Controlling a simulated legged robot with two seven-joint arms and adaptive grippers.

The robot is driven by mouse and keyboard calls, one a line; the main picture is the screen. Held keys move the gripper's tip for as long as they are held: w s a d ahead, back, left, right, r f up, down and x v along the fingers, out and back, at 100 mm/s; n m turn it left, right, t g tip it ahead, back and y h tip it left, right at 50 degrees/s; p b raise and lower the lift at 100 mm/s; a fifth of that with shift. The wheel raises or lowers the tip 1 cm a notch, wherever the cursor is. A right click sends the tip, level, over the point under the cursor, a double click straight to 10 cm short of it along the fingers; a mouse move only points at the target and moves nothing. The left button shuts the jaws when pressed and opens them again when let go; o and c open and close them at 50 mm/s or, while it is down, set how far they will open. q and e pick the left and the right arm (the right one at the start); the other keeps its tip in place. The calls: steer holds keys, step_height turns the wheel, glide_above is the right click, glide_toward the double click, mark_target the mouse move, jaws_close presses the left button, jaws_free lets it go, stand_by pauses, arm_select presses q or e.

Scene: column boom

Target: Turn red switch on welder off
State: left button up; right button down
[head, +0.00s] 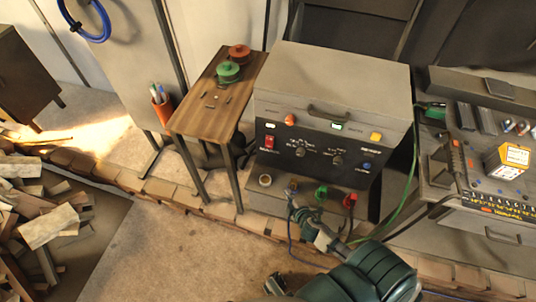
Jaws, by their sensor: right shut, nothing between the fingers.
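The welder (335,85) is a grey box with a black front panel, standing in the middle of the head view. Its red switch (269,142) is at the left of the panel, under a small white label; I cannot tell its on or off position. My right gripper (293,200) is shut and empty. In the picture it is in front of the welder's lower ledge, below and to the right of the red switch, and apart from the switch.
A small wooden table (212,100) with green and red round items stands left of the welder. Green and black cables hang on the right beside a cluttered workbench (440,185). Wood scraps (48,225) lie at the left. Bare floor (150,250) is in front.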

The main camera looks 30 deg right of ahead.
arm_select(q)
step_height(320, 180, up, 6)
steer(key=b, duration=0.1)
steer(key=shift+s+r, duration=0.2)
steer(key=shift+r, duration=0.05)
arm_select(e)
steer(key=w+a+r+n+t, duration=0.1)
steer(key=r+n+t, duration=0.1)
steer(key=r, duration=0.4)
steer(key=w+a+r+n+t+y, duration=0.1)
steer(key=w+r+n+t, duration=0.1)
steer(key=r, duration=0.4)
steer(key=shift+w+r, duration=0.15)
steer(key=shift+a, duration=0.1)
steer(key=shift+w, duration=0.1)
